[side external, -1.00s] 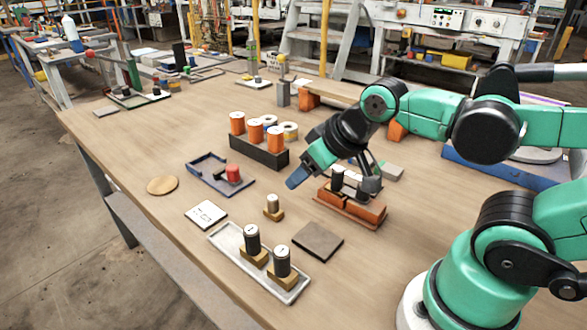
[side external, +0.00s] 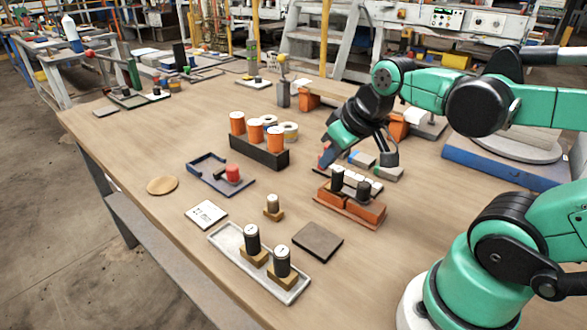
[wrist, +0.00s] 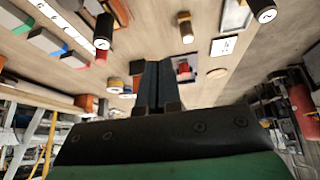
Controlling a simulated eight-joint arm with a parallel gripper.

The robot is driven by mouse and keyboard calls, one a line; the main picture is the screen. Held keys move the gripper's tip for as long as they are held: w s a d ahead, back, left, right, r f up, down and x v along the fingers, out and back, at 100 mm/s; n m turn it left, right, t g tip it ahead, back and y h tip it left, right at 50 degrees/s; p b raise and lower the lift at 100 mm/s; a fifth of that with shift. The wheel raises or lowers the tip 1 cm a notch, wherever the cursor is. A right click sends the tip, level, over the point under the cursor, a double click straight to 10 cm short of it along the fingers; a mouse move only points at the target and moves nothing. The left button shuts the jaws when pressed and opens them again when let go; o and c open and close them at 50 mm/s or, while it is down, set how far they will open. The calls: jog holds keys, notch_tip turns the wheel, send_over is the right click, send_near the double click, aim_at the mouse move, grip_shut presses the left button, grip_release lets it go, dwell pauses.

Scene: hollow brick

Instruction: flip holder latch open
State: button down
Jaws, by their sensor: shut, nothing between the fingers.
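My gripper (side external: 325,158) is shut and empty above the table, behind the orange brick holder. In the wrist view its two dark fingers (wrist: 158,68) lie side by side with nothing between them. The orange brick holder (side external: 368,212) stands on a brown base and carries black cylinders (side external: 337,180). A dark blue open frame (side external: 208,183) with a red knob (side external: 233,173) lies to the left, apart from my gripper. The red knob also shows in the wrist view (wrist: 184,68). I cannot tell which part is the holder latch.
A black rack (side external: 258,152) with orange-topped cylinders stands left of my gripper. Coloured-end blocks (side external: 362,159) lie just right of it. A pale tray (side external: 226,236) with two black cylinders and a dark square plate (side external: 318,241) are in front.

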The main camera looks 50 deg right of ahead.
jog(key=r+m+g, duration=0.1)
jog(key=g, duration=0.1)
send_over(369, 184)
jog(key=a, duration=0.2)
jog(key=shift+s+d+r, duration=0.2)
jog(key=shift+d, duration=0.5)
jog(key=shift+x, duration=5.05)
jog(key=shift+s, duration=0.1)
jog(key=shift+s, duration=1.45)
